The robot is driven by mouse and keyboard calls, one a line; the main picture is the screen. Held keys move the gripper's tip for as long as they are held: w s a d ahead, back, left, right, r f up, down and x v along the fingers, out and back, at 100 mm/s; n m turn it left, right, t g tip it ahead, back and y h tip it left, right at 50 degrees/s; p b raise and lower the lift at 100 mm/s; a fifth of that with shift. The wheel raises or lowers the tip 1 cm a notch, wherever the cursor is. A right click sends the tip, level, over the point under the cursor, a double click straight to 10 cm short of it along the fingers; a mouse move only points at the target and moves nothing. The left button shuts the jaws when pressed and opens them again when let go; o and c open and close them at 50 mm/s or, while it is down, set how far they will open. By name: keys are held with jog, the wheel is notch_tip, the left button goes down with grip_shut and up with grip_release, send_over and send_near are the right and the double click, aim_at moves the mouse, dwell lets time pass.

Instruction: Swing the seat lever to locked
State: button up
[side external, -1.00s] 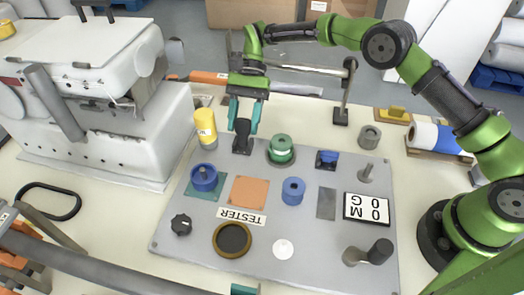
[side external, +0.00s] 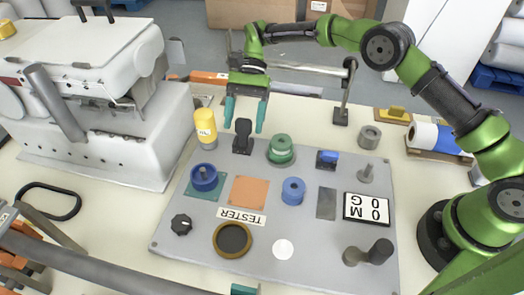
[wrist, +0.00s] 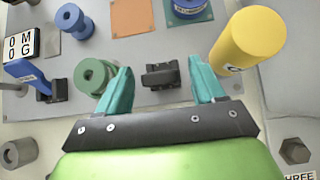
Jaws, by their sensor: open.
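A black lever (side external: 243,135) stands on a dark base at the far edge of the grey panel (side external: 210,262). In the wrist view the black lever (wrist: 160,76) shows between and just beyond my fingertips. A second, blue lever (side external: 329,156) sits on a dark base further right; it also shows at the left of the wrist view (wrist: 24,72). No label in view tells which is the seat lever. My gripper (side external: 245,128) is open, its teal fingers spread on either side of the black lever. It holds nothing, and I see no contact.
A green knob (side external: 281,147) stands close right of my gripper and a yellow cylinder (side external: 205,124) close left. Blue knobs (side external: 293,190), a round brown-rimmed dish (side external: 232,240) and a black dial (side external: 181,224) are on the panel. A white machine (side external: 95,95) stands at the left.

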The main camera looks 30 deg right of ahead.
notch_tip(320, 180, up, 10)
jog(key=w+d, duration=0.2)
jog(key=shift+w+d, duration=0.2)
jog(key=shift+r, duration=0.15)
